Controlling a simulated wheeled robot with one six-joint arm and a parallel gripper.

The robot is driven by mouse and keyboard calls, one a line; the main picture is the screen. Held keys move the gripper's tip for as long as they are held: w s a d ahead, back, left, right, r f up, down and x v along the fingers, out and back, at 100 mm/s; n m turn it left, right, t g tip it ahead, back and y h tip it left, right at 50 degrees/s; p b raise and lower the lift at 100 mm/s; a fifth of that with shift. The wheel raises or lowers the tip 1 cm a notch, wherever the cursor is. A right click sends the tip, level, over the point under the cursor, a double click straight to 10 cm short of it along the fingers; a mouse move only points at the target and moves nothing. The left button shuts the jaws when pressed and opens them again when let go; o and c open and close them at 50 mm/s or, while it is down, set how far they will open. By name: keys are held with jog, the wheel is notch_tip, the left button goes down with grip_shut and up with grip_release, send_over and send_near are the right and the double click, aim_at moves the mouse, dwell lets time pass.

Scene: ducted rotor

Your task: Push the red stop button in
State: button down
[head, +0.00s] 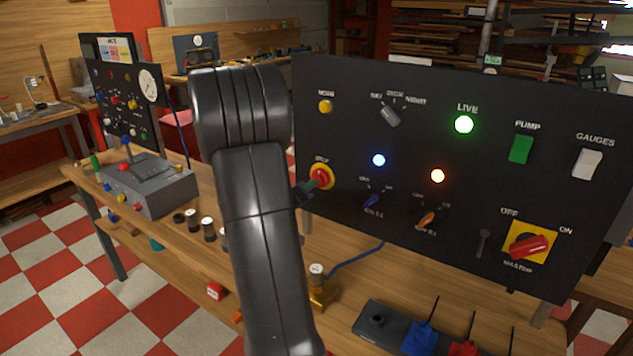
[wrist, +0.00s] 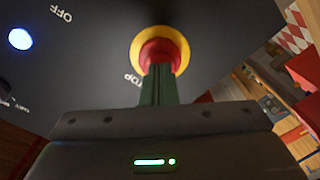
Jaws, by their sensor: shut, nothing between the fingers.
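The red stop button (head: 325,174) sits on a yellow ring at the left of the dark panel (head: 460,105), under a label ending in "STOP". In the wrist view the red button (wrist: 158,54) and its yellow ring (wrist: 184,46) are straight ahead. My gripper (wrist: 157,70) is shut, with its greenish fingers together and nothing between them. Its tips overlap the button's face and appear at or very near it; I cannot tell whether they touch. In the head view my gripper (head: 312,186) is small and partly hidden behind my arm.
A blue light (head: 379,160), a green LIVE light (head: 464,124), a green PUMP switch (head: 521,149) and a red master knob (head: 529,246) are on the same panel. A grey control box (head: 150,190) and several small jars stand on the bench to the left.

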jog(key=shift+w+d+p, duration=0.2)
jog(key=shift+w+p, duration=0.1)
jog(key=shift+p, duration=0.05)
dwell(1.1)
jog(key=p+v, duration=0.1)
jog(key=v, duration=0.6)
dwell(0.7)
dwell(0.4)
jog(key=b+x, duration=0.1)
jog(key=x, duration=0.6)
jog(key=shift+s, duration=0.1)
